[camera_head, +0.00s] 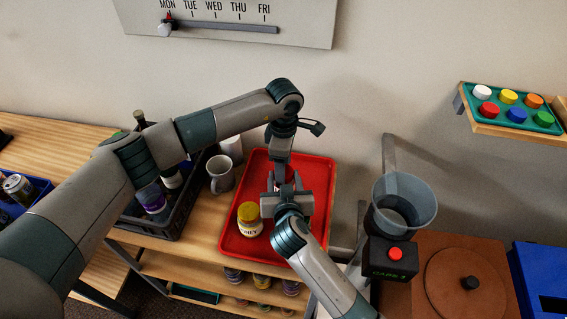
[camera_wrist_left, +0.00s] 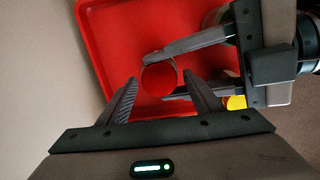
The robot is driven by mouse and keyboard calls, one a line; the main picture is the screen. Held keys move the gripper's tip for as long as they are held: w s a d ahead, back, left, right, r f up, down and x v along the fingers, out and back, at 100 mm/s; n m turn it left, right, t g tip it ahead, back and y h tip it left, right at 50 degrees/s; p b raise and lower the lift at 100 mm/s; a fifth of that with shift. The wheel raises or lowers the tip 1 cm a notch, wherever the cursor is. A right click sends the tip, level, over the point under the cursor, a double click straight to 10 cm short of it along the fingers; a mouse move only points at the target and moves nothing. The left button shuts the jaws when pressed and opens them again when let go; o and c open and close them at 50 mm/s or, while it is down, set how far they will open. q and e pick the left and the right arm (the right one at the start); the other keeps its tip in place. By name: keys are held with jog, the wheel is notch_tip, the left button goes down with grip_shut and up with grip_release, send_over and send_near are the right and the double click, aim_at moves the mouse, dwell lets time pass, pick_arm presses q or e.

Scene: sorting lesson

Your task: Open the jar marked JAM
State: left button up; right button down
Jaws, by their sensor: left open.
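A jar with a round red lid (camera_wrist_left: 160,79) stands over the red tray (camera_head: 234,237). Its label is hidden, so I cannot read JAM on it, and in the head view the grippers mostly cover it. My right gripper (camera_head: 285,187) reaches in from the side, its fingers closed on opposite sides of this jar. My left gripper (camera_head: 279,174) points down above the lid, open, one finger on each side of it and apart from it in the left wrist view. A yellow-lidded honey jar (camera_head: 250,218) stands on the tray, left of my right gripper.
A dark crate (camera_head: 170,222) with bottles and a mug (camera_head: 221,174) are left of the tray. A grey funnel container (camera_head: 404,203) and a box with a red button (camera_head: 393,257) stand to the right. Several jars sit on the shelf below. My two arms are close together over the tray.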

pick_arm(q)
jog(key=shift+c, duration=0.3)
jog(key=c, duration=1)
jog(key=n, duration=0.6)
jog(key=shift+s, duration=0.1)
jog(key=o, duration=1.1)
jog(key=shift+r, duration=0.1)
jog(key=shift+r, duration=2.2)
